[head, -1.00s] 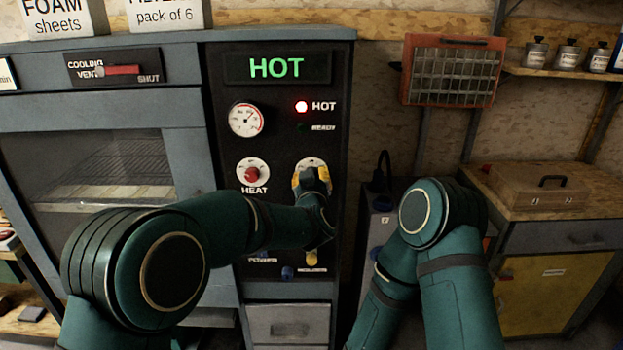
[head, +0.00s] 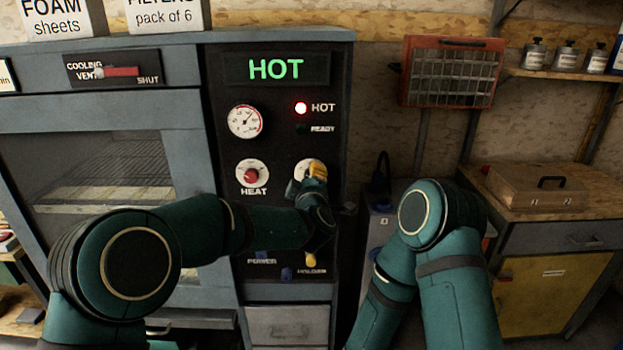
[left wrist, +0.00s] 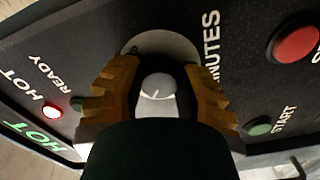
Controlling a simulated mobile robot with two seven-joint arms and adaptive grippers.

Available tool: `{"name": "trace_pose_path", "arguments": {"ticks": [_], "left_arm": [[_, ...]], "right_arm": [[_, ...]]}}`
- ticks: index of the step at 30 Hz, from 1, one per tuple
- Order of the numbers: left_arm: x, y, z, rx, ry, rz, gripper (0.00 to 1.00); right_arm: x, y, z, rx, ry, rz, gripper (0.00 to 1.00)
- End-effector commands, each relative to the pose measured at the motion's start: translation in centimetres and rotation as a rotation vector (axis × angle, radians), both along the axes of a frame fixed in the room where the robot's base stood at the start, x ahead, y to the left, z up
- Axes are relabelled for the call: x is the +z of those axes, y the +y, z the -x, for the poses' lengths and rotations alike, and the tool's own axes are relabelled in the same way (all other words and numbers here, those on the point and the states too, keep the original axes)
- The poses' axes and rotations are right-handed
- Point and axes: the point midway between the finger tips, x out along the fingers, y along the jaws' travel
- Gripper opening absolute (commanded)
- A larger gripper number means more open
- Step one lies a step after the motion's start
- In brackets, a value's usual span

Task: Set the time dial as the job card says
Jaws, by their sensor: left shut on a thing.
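The time dial (left wrist: 156,92), marked MINUTES, has a grey knob with a white pointer line on a pale round plate. In the head view its plate (head: 303,168) is mostly hidden by my left gripper (head: 312,177). In the left wrist view my left gripper's yellow-brown fingers (left wrist: 158,95) stand on either side of the knob, shut on it. The plate's markings are largely covered, so I cannot read the setting. My right arm (head: 440,220) is folded at the right; its gripper is out of view. No job card can be made out.
The panel display (head: 275,68) reads HOT and the red HOT lamp (head: 301,108) is lit. The HEAT dial (head: 251,174) is left of the time dial. Red (left wrist: 296,44) and green START (left wrist: 259,127) buttons are nearby. A cooling vent slider (head: 122,71) is upper left.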

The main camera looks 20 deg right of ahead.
Motion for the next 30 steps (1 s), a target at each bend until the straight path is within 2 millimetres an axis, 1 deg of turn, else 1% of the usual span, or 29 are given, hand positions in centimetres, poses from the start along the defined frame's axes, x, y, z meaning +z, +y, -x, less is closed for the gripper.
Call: {"name": "trace_pose_path", "arguments": {"ticks": [3,10,26,27,29,30], "left_arm": [[0.00,-0.08,0.01,-0.002,0.017,0.057,0.00],[0.03,-0.10,0.03,-0.002,0.037,0.126,0.00],[0.09,-0.16,0.07,-0.003,0.042,0.146,0.00],[0.09,-0.15,0.06,-0.003,0.042,0.146,0.45],[0.10,-0.16,0.07,-0.003,0.042,0.146,0.66],[0.09,-0.14,0.06,-0.002,0.042,0.146,0.66]], "right_arm": [[0.00,0.00,0.00,0.000,0.000,0.000,0.00],[0.00,0.00,0.00,0.000,0.000,0.000,0.00],[0.00,0.00,0.00,0.000,0.000,0.000,0.00],[0.00,0.00,0.00,0.000,0.000,0.000,0.00],[0.00,0.00,0.00,0.000,0.000,0.000,0.00],[0.00,0.00,0.00,0.000,0.000,0.000,0.00]]}}
